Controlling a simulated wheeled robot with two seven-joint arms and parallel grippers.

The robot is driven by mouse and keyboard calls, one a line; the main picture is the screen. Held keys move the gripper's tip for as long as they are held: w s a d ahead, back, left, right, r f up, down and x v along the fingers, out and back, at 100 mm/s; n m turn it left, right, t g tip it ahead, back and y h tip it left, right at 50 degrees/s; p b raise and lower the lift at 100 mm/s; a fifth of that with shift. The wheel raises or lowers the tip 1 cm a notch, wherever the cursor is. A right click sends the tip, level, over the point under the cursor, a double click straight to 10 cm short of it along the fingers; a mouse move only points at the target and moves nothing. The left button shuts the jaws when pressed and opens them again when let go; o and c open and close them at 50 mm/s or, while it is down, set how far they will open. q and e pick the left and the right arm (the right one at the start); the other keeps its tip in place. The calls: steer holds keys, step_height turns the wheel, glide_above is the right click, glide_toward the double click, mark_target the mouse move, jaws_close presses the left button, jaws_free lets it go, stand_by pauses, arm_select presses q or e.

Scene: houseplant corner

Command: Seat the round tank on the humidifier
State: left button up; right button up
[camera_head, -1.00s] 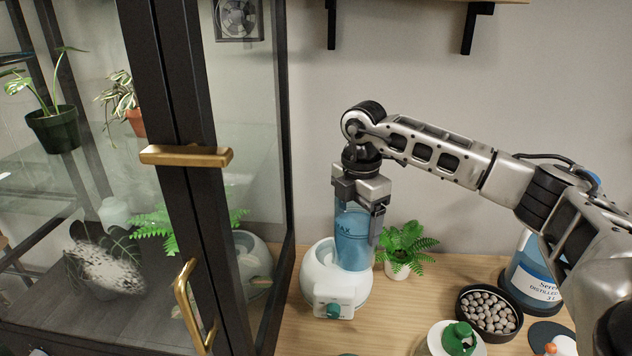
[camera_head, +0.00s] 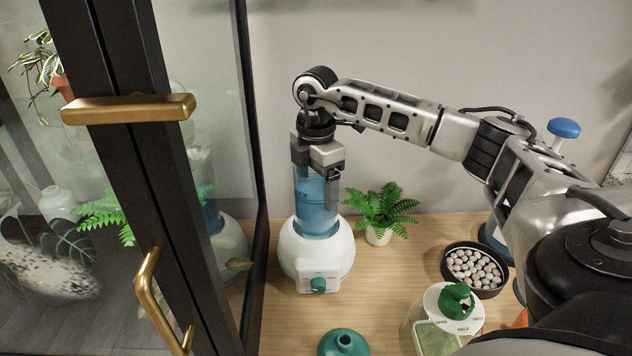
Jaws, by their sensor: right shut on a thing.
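The round tank (camera_head: 316,208) is a clear blue cylinder. It stands upright at the top of the white humidifier (camera_head: 317,251), which has a green knob on its front. The tank's lower end meets the humidifier's top; whether it is fully seated I cannot tell. My right gripper (camera_head: 318,178) is shut on the tank's upper part from above, and its fingers hide part of the tank. My left gripper is not in view.
A glass cabinet with a black frame and brass handles (camera_head: 128,108) stands close on the left. A small fern (camera_head: 382,206), a bowl of pebbles (camera_head: 474,268), a green-knobbed jar (camera_head: 447,318) and a teal thing (camera_head: 343,344) share the wooden table (camera_head: 393,274).

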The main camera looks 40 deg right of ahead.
steer(key=shift+f, duration=0.55)
stand_by(0.9)
steer(key=shift+f, duration=0.6)
stand_by(0.7)
steer(key=o, duration=1.4)
steer(key=shift+c, duration=0.2)
